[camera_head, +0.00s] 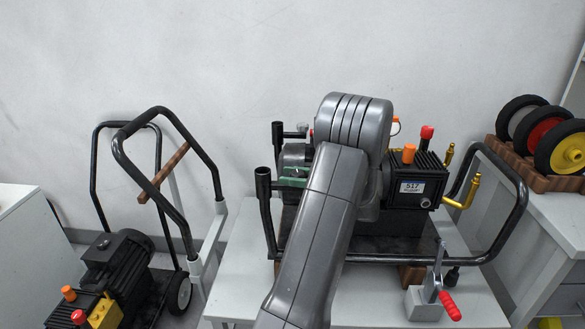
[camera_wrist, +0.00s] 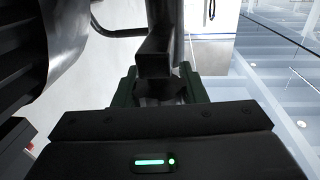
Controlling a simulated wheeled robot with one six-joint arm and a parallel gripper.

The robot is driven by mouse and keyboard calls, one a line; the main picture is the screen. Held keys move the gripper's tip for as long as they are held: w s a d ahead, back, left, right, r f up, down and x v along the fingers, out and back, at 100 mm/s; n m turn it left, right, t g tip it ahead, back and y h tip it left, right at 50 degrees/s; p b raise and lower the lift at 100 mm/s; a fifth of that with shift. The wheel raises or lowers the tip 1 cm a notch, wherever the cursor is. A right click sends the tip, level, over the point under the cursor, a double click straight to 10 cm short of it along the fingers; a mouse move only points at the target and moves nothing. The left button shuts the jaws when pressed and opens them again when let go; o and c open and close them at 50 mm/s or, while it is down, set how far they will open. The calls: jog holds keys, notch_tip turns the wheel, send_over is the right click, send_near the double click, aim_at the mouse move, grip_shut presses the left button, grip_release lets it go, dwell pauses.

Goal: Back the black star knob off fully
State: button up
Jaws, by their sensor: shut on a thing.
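My gripper shows in the wrist view (camera_wrist: 160,88) with its dark green fingers closed on a dark part between them. I take this part for the black star knob (camera_wrist: 160,93), but shadow and the fingers hide most of its outline. A dark square-ended bar (camera_wrist: 155,58) stands just beyond the fingertips. In the head view my grey arm covers much of the gripper and of the machine. The machine (camera_head: 421,182) there is a black finned unit labelled 517, with an orange cap (camera_head: 409,153) and a red cap (camera_head: 427,132), on a black tubular cart frame (camera_head: 518,205).
A black upright post (camera_head: 264,195) stands close left of my arm. A red-handled toggle clamp (camera_head: 430,297) sits on the table (camera_head: 480,300) at the front right. Wheels on a brown rack (camera_head: 535,178) stand at the right. Another wheeled cart (camera_head: 107,275) with a motor is at the left.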

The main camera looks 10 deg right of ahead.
aim_at(292, 173)
jog(key=n+g+p, duration=0.1)
jog(key=g+p, duration=0.1)
jog(key=shift+r+n+g+y, duration=0.3)
jog(key=shift+n+y, duration=0.1)
jog(key=g+p, duration=0.1)
jog(key=p, duration=0.1)
jog(key=n+g+p, duration=0.1)
jog(key=p, duration=0.1)
jog(key=shift+s+r+n+g+y+p, duration=0.15)
jog(key=shift+n+g+y+p, duration=0.15)
jog(key=shift+p, duration=0.1)
jog(key=shift+g+p, duration=0.3)
jog(key=shift+p, duration=0.25)
jog(key=n+p, duration=0.1)
jog(key=p, duration=0.1)
jog(key=shift+g+p, duration=0.35)
jog(key=shift+g, duration=0.05)
jog(key=shift+s+f+n+g+p, duration=0.1)
jog(key=shift+f+n+g+p, duration=0.2)
jog(key=shift+g+p, duration=0.3)
jog(key=o, duration=1)
jog(key=shift+a, duration=0.1)
notch_tip(292, 173, up, 10)
jog(key=p, duration=1)
